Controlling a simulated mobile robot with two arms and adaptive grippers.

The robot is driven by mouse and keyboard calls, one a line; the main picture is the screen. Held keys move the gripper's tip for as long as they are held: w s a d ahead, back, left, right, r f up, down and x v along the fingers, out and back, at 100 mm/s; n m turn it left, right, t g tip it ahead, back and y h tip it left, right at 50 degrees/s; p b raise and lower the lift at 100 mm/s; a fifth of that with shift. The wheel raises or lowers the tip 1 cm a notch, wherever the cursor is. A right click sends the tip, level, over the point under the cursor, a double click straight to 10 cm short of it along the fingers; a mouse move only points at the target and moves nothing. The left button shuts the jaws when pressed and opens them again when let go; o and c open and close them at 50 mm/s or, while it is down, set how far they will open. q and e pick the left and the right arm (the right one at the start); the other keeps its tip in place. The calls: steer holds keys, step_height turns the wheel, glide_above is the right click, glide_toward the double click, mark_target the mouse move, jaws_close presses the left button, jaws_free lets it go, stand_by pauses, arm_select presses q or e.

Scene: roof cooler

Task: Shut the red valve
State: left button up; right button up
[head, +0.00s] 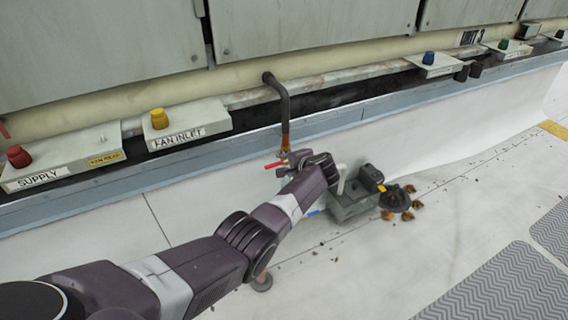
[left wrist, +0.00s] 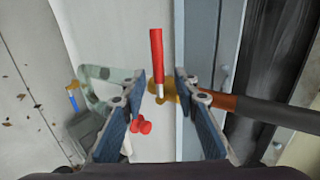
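The red valve shows as a red lever (head: 274,165) beside the lower end of a dark pipe with a copper-coloured end (head: 285,135). In the left wrist view the lever (left wrist: 157,55) stands near upright in the picture on a brass fitting (left wrist: 171,91). A smaller red piece (left wrist: 141,127) shows below it, partly behind the left finger. My left gripper (left wrist: 159,82) is open. The lever's lower end shows in the gap between its fingertips; contact cannot be told. In the head view my left gripper (head: 298,160) is at the valve. My right gripper is not in view.
A grey pump-like box (head: 350,200) with a blue handle (head: 313,212) by it stands on the floor to the right, with brown leaves (head: 405,215) beside it. Labelled boxes with red (head: 18,156), yellow (head: 159,118) and blue (head: 428,57) knobs line the wall ledge. Floor at right is mostly clear.

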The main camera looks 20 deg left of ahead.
arm_select(q)
steer(key=v, duration=1.2)
steer(key=shift+s+f, duration=0.1)
stand_by(0.4)
